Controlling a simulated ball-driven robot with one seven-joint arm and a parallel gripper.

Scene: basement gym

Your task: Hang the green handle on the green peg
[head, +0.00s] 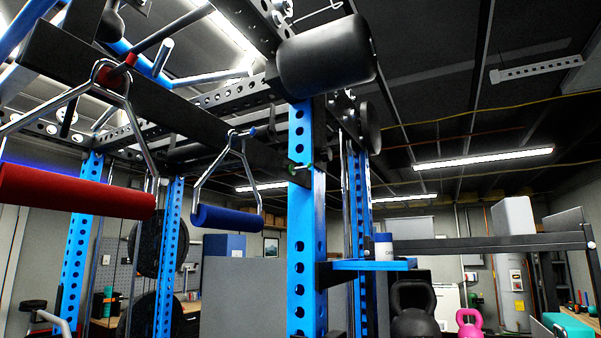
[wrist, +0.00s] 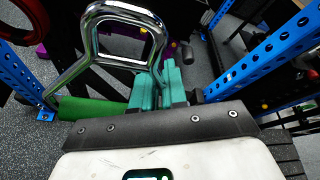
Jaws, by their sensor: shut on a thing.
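The green handle shows in the wrist view, with a green grip (wrist: 92,110) at the left and a bent chrome frame (wrist: 120,14) above it. My gripper (wrist: 157,82) has teal fingers and is shut on one side of the chrome frame. Part of the green grip is hidden behind my gripper. In the head view the green peg (head: 301,168) sticks out near the right end of the dark beam, by the blue upright, and looks bare. My gripper and the green handle are not in the head view.
A red handle (head: 75,192) hangs from the red peg (head: 118,75). A blue handle (head: 227,217) hangs from the blue peg (head: 252,131), left of the green peg. A blue upright (head: 305,240) and a black roller (head: 325,57) stand close around the green peg.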

